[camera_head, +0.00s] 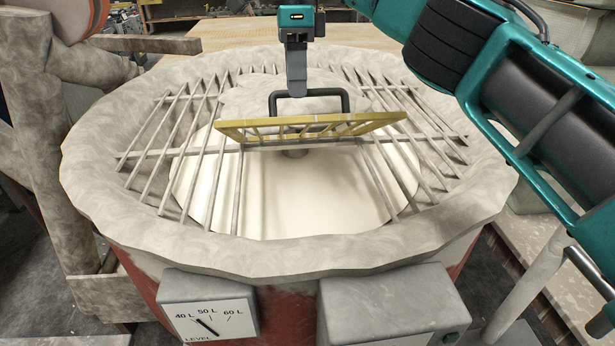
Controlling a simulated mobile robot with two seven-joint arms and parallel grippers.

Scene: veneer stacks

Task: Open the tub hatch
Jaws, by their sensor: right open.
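The round tub (285,258) has a pale, mottled rim and a metal bar grate (150,155) over its mouth. The yellow barred hatch (390,119) stands tilted up out of the grate and shows as a thin, foreshortened strip. A dark U-shaped handle (345,103) is on its far side. White liquid (290,200) shows through the opening in front of it. My right gripper (297,90) is open, with its grey fingers at the middle of the handle. Whether they touch it is hard to tell. My left gripper is not in view.
A level gauge (208,308) and a grey box (392,300) stick out from the tub's front. A mottled post (45,130) stands close on the left. A wooden surface (225,35) lies behind the tub. My right arm crosses the upper right.

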